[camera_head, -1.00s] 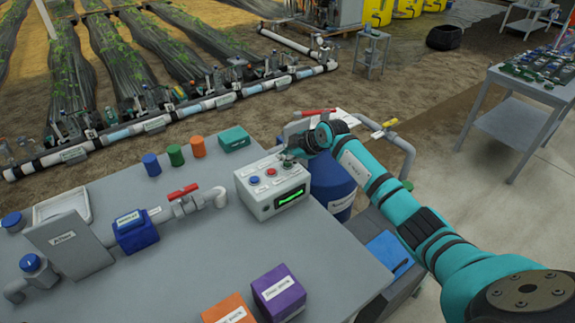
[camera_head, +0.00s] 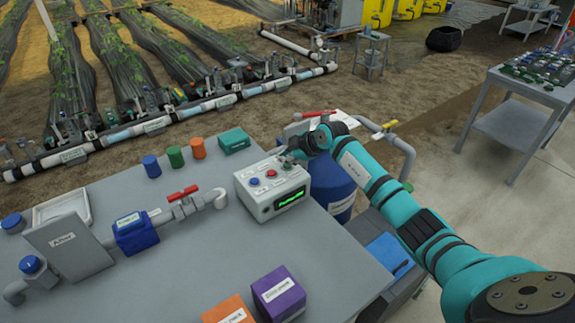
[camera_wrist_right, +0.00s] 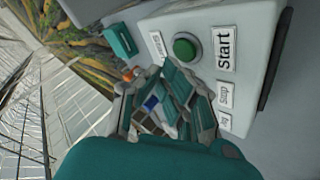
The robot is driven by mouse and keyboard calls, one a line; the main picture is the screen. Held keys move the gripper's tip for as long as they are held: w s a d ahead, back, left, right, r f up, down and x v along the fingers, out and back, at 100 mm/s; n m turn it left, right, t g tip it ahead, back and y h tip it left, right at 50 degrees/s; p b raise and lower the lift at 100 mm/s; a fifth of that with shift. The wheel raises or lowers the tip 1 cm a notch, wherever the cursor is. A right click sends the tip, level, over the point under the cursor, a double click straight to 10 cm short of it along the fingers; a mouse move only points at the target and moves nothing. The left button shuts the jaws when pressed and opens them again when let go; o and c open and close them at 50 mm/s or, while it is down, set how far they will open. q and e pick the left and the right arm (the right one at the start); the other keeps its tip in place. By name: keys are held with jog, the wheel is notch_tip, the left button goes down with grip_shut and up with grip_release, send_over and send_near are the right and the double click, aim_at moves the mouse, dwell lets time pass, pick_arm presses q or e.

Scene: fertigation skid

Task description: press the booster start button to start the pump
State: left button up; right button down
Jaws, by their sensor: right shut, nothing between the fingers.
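The grey control box (camera_head: 262,205) stands on the grey table, with a blue button (camera_head: 254,181), a red button (camera_head: 271,173) and a lit green display (camera_head: 289,199). In the right wrist view the green button (camera_wrist_right: 186,48) sits beside a label reading "Start" (camera_wrist_right: 223,48). My right gripper (camera_head: 286,160) is shut and empty at the far right corner of the box's top. In the right wrist view its fingers (camera_wrist_right: 172,90) are close to the green button; I cannot tell whether they touch it. My left gripper is out of view.
A pipe with a red-handled valve (camera_head: 184,193) lies left of the box. Blue, green and orange cylinders and a teal block (camera_head: 234,140) stand behind it. Purple (camera_head: 278,294) and orange blocks are at the front. A blue drum (camera_head: 333,188) stands beyond the table.

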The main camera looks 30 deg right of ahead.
aim_at(286, 166)
jog(key=shift+f, duration=0.1)
jog(key=shift+f, duration=0.3)
jog(key=shift+f, duration=0.45)
dwell(0.9)
jog(key=shift+r, duration=0.1)
jog(key=shift+r+p, duration=0.7)
jog(key=shift+p, duration=0.4)
jog(key=shift+r, duration=0.1)
notch_tip(286, 166, up, 5)
jog(key=p, duration=0.5)
jog(key=shift+p, duration=0.35)
